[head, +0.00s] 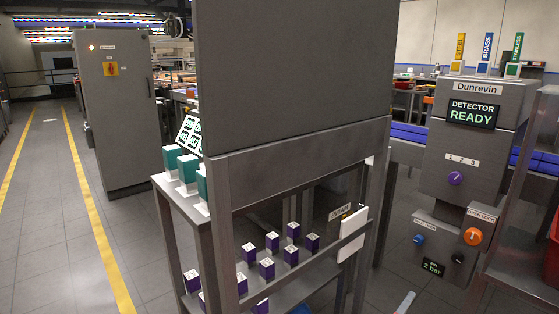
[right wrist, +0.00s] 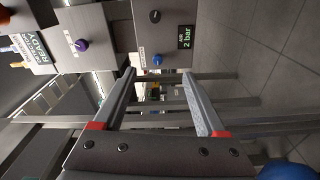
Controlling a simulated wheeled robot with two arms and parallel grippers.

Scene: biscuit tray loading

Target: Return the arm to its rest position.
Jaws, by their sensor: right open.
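My right gripper (right wrist: 160,77) shows in the right wrist view with its two grey fingers spread apart and nothing between them. The fingers have red bands at their bases. Beyond them are grey frame bars and the detector's control panel, seen turned sideways. In the head view only a small pale piece (head: 405,303), which looks like part of this gripper, shows at the bottom edge, right of the rack. My left gripper is not in view.
A grey metal rack (head: 295,170) stands close in front, with several purple boxes (head: 266,268) on its lower shelf and teal boxes (head: 187,168) at left. The detector cabinet (head: 475,145) reads READY at right. Open floor (head: 45,220) lies at left.

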